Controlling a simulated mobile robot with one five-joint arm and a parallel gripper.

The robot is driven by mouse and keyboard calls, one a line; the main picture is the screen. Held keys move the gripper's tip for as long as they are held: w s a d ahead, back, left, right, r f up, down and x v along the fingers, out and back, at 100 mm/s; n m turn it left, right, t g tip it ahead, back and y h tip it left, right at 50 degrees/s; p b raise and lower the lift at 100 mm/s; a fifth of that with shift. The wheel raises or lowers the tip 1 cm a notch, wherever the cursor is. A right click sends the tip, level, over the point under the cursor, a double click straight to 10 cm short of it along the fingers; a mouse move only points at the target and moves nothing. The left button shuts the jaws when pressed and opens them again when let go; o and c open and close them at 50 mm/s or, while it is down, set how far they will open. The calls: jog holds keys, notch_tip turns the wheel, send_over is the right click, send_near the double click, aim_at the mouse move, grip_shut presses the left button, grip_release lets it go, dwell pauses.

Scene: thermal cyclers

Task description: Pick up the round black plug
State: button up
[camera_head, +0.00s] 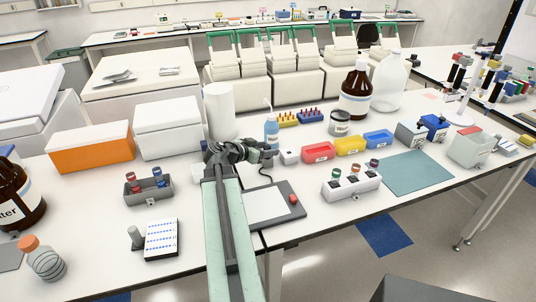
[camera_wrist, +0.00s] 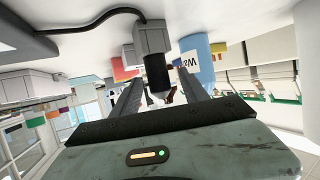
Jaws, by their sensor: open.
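The round black plug (camera_wrist: 157,73) is a short dark cylinder in the wrist view, joined to a small grey-white block (camera_wrist: 152,37). My gripper (camera_wrist: 159,78) is open, with one finger to each side of the plug as seen in the wrist view. I cannot tell whether either finger touches it. In the head view my gripper (camera_head: 268,156) is low over the bench, just left of the small white block (camera_head: 289,156). The plug is mostly hidden behind my gripper there.
A flat grey device (camera_head: 270,203) with a black cable lies in front. Red (camera_head: 318,152), yellow (camera_head: 350,145) and blue (camera_head: 378,139) bins stand to the right. A white roll (camera_head: 219,110) stands behind left.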

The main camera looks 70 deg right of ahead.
jog(key=x, duration=0.3)
jog(key=shift+s+d+f+b, duration=0.15)
jog(key=shift+d+b, duration=0.1)
jog(key=shift+b, duration=0.15)
jog(key=c, duration=0.9)
notch_tip(320, 180, up, 10)
jog(key=p, duration=1)
jog(key=s+d, duration=0.2)
jog(key=s+d+f+b, duration=0.1)
jog(key=s, duration=0.1)
jog(key=s+d+f+b, duration=0.1)
jog(key=s+d, duration=0.1)
jog(key=shift+s+d, duration=0.3)
jog(key=shift+s, duration=0.05)
